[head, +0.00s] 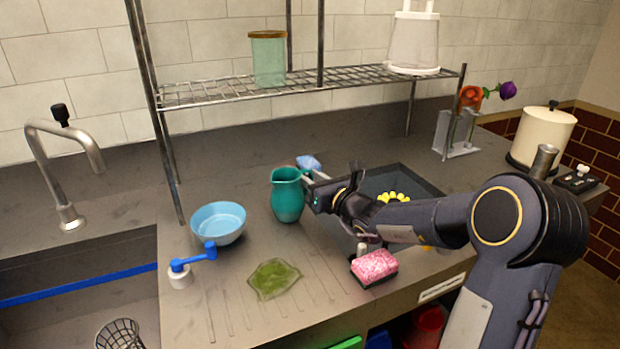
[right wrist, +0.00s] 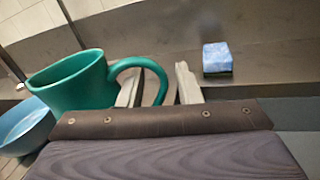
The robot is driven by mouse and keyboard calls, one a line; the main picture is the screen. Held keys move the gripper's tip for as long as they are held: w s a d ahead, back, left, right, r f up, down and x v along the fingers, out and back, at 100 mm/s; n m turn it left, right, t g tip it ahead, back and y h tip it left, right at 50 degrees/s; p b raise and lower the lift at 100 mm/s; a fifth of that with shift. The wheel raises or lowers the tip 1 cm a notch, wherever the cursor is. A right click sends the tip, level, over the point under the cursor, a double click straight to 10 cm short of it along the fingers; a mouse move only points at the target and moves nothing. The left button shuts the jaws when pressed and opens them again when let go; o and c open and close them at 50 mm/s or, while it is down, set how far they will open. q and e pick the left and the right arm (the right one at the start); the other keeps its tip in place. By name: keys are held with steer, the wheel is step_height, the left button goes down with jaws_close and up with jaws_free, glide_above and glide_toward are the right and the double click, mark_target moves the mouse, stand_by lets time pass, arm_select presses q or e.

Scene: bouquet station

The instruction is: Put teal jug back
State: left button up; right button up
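The teal jug (head: 287,196) stands upright on the grey counter, right of the light blue bowl. My right gripper (head: 312,182) is at the jug's right side, by its handle. In the right wrist view, the jug (right wrist: 75,82) is at the left, with its handle loop reaching between the fingers of my right gripper (right wrist: 158,88). One finger shows within the loop and the other outside it, with gaps beside the handle, so the gripper is open around it. The head view hides most of the handle behind the gripper. My left gripper is not in view.
The blue bowl (head: 218,222) is close on the jug's left. A blue sponge (right wrist: 217,58) lies behind the gripper. A green cloth-like piece (head: 273,279) and pink sponge (head: 374,267) lie in front. A wire shelf (head: 210,93) holding a glass jar (head: 268,62) stands above the counter.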

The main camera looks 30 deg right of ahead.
steer(key=s+d, duration=0.2)
steer(key=s, duration=0.9)
steer(key=shift+s, duration=0.2)
